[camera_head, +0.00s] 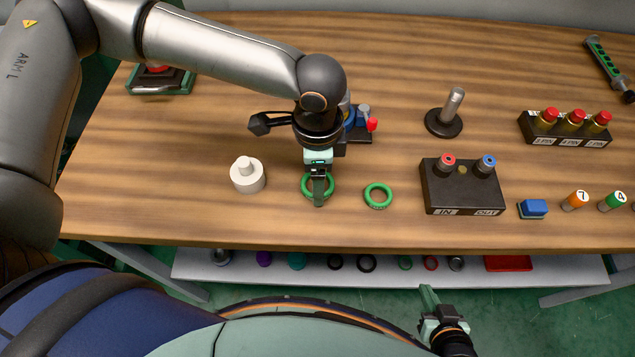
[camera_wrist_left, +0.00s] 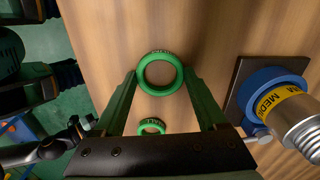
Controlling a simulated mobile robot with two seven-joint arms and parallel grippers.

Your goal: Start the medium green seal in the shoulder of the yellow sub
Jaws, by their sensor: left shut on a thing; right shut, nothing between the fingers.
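My left gripper (camera_head: 318,196) is shut on a green seal (camera_head: 305,188), holding it by its outer sides. In the left wrist view this seal (camera_wrist_left: 160,88) sits between the two fingertips (camera_wrist_left: 161,77). A second green seal (camera_head: 378,196) lies on the table just to its right; it looks smaller in the left wrist view (camera_wrist_left: 152,127). The sub, with a yellow band (camera_wrist_left: 276,99) lettered "MED", a blue collar and a metal end, is at the right there. In the head view my arm mostly hides it. My right gripper (camera_head: 428,297) is shut and empty, in front of the table.
A white stepped cylinder (camera_head: 247,176) stands left of the held seal. To the right are a black IN/OUT block (camera_head: 460,188), a post on a round base (camera_head: 445,115) and a rack with red caps (camera_head: 566,126). A lower shelf (camera_head: 390,276) holds several rings.

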